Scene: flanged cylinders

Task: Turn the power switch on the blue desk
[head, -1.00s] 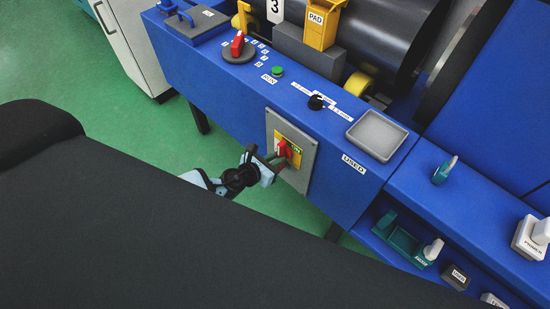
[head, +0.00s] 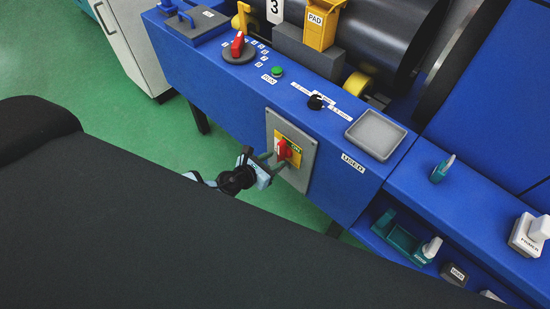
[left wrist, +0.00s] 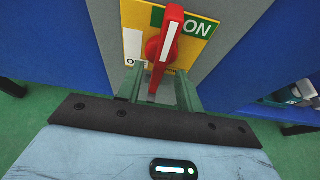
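The power switch (head: 282,149) is a red handle on a yellow plate, set in a grey panel (head: 306,165) on the blue desk's front (head: 235,105). In the left wrist view the red handle (left wrist: 170,38) stands nearly upright, its upper end beside the green ON label (left wrist: 196,25). A white label, partly hidden, is at lower left. My left gripper (head: 267,160) is in front of the switch. In the left wrist view its two fingers (left wrist: 160,88) are apart, with the handle's lower end seen between them and gaps on both sides. My right gripper is out of view.
The desk top holds a red selector knob (head: 238,45), a green button (head: 278,71), a black knob (head: 316,102) and a grey tray (head: 376,135). A blue shelf (head: 470,210) stands at right. Green floor is open at left.

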